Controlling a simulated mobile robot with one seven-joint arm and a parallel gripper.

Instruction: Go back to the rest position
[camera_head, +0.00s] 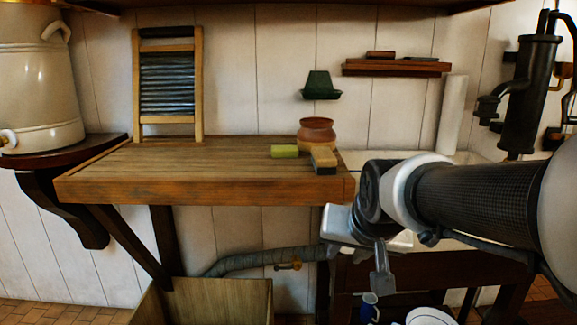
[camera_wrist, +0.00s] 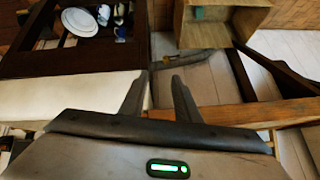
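My gripper (camera_head: 382,272) hangs in front of the wooden counter's right end, pointing down, in the head view. In the wrist view its two dark fingers (camera_wrist: 159,80) stand apart with nothing between them, so it is open and empty. My arm comes in from the right edge of the head view and hides part of the white sink behind it.
The wooden counter (camera_head: 200,180) holds a washboard (camera_head: 167,85), a clay pot (camera_head: 317,131), a green sponge (camera_head: 284,151) and a brush (camera_head: 323,160). An open wooden crate (camera_head: 220,297) stands below. Plates (camera_wrist: 80,21) lie on a low shelf. A hand pump (camera_head: 525,95) stands right.

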